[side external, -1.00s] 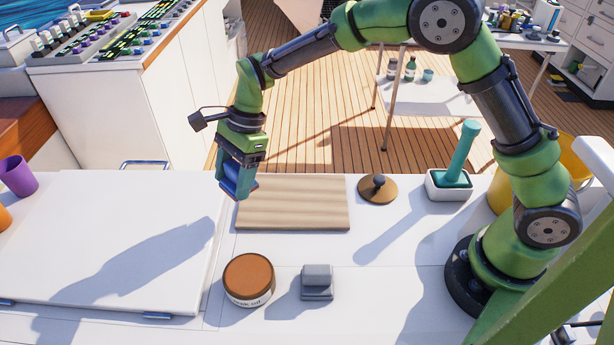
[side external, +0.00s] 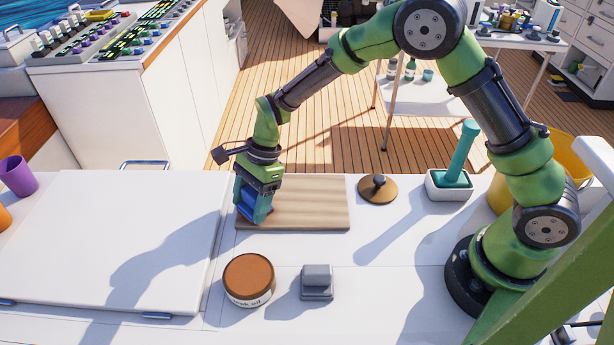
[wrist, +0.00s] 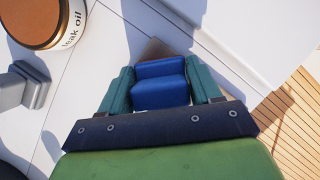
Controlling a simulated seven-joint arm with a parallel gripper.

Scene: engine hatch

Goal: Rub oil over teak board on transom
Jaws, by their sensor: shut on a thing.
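The teak board (side external: 310,205) lies flat on the white transom top, pale brown with a striped grain. My gripper (side external: 254,212) is over the board's left end, pointing down. It is shut on a blue block-like pad (wrist: 160,84), which sits between the two teal fingers in the wrist view. The pad is low at the board; whether it touches the wood is hard to tell. A corner of the board shows just past the pad in the wrist view. The round teak oil tub (side external: 249,279), with brown top and white label, stands in front of the board.
A grey block with a raised grip (side external: 317,282) stands right of the tub. A round brown lid with a dark knob (side external: 378,188) lies right of the board. Beyond it is a white tray (side external: 449,186) with a teal-handled tool. A large white hatch panel (side external: 110,240) lies left.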

